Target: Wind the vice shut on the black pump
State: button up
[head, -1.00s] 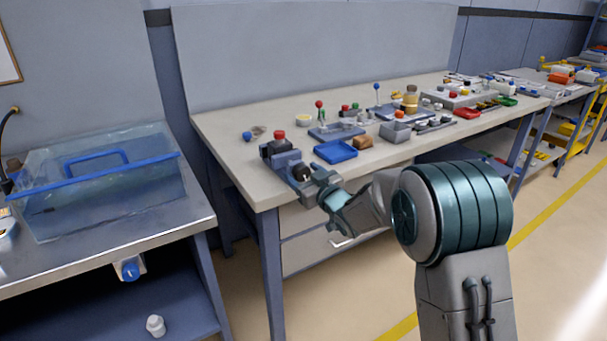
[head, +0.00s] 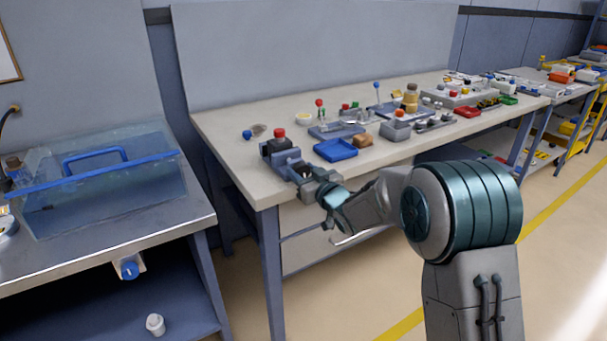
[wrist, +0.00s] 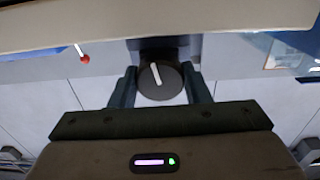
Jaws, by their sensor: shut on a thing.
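The blue-grey vice (head: 284,163) sits at the near left corner of the workbench. The black pump (head: 272,148) with a red cap (head: 279,133) stands at the vice's jaws; whether the jaws touch it I cannot tell. My gripper (head: 308,184) is at the front of the vice. In the wrist view my gripper (wrist: 161,88) has its two fingers on either side of a round dark knob (wrist: 160,82) with a white mark, shut on it. The mark is tilted slightly from upright. My gripper partly hides the vice's front in the head view.
Several small fixtures stand farther along the workbench (head: 225,128). A clear tank (head: 105,190) with a blue handle stands on the left bench. The floor at right is open.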

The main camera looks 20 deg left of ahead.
jog(key=o, duration=1)
jog(key=v, duration=1.4)
jog(key=shift+b, duration=0.35)
jog(key=shift+a, duration=0.1)
